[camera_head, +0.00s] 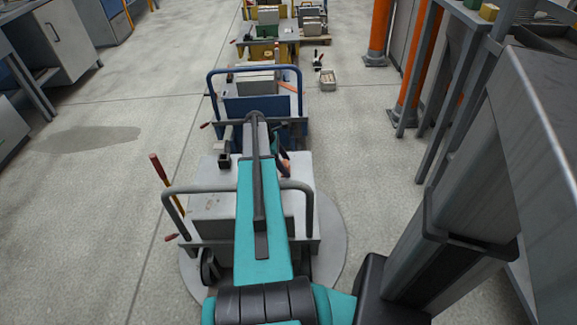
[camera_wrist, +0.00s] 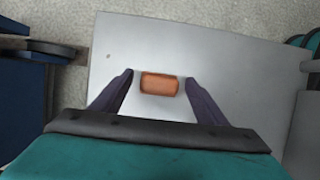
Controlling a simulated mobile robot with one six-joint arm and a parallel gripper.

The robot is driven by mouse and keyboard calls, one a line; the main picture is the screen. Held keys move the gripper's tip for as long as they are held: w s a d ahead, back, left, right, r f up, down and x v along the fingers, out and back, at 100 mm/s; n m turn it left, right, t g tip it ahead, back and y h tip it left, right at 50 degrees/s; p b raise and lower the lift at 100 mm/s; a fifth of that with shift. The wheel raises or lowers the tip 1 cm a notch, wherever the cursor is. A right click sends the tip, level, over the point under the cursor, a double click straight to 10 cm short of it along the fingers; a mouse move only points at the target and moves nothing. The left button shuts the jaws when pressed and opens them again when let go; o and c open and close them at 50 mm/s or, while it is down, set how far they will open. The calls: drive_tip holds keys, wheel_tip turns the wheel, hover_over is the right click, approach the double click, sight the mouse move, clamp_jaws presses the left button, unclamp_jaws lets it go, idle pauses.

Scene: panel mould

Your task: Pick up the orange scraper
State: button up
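The orange scraper (camera_wrist: 159,84) shows in the wrist view as a short, rounded orange block on a flat grey surface (camera_wrist: 225,60). My gripper (camera_wrist: 158,76) is open, with one dark finger on each side of the block and a small gap on both sides. Nothing is held. In the head view a small orange patch (camera_head: 285,170) shows beside my arm on the near grey cart (camera_head: 303,205); my arm hides most of that spot.
A blue-framed cart (camera_head: 262,105) stands just beyond the near cart, with a thin orange item (camera_head: 288,87) on top. A red-handled lever (camera_head: 158,168) rises at the near cart's left. Orange posts (camera_head: 380,30) and a metal bench stand right.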

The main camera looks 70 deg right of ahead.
sight(286, 163)
drive_tip(key=c, duration=1.1)
drive_tip(key=shift+r, duration=0.1)
drive_tip(key=shift+c, duration=0.2)
drive_tip(key=shift+r, duration=0.5)
drive_tip(key=p+v, duration=0.1)
drive_tip(key=v, duration=0.1)
drive_tip(key=shift+w+r, duration=0.1)
drive_tip(key=shift+r, duration=0.3)
drive_tip(key=w+a+p, duration=0.1)
drive_tip(key=w+a, duration=0.1)
drive_tip(key=w, duration=0.5)
drive_tip(key=w+a+r+p, duration=0.1)
drive_tip(key=w+a, duration=0.2)
drive_tip(key=w, duration=0.4)
drive_tip(key=shift+w+r, duration=0.1)
